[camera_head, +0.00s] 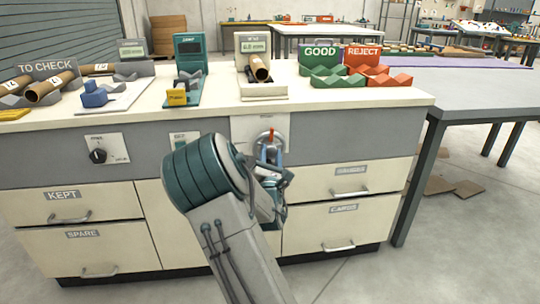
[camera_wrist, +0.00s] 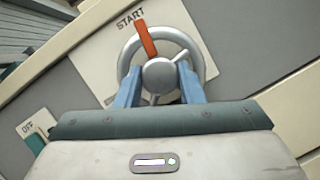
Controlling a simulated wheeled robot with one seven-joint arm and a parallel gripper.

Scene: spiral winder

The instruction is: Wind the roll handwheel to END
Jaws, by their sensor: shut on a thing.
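The roll handwheel (camera_wrist: 128,62) is a silver ring with a round hub and thin spokes, mounted on a pale plate on the bench front. It also shows in the head view (camera_head: 280,138), partly hidden by my arm. An orange-red marker (camera_wrist: 147,40) on the wheel points up, close to the START label (camera_wrist: 131,18). No END label is visible. My gripper (camera_wrist: 158,88) is at the wheel, its blue fingers on either side of the hub's lower part, shut on the handwheel. The exact contact is partly hidden by the gripper body.
A dark knob (camera_head: 98,155) on a plate sits left on the bench front. An OFF switch (camera_wrist: 35,135) is near the wheel's lower left. Drawers lie below. The benchtop holds a cardboard tube (camera_head: 259,68) on a scale, and green GOOD (camera_head: 322,78) and red REJECT (camera_head: 388,78) racks.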

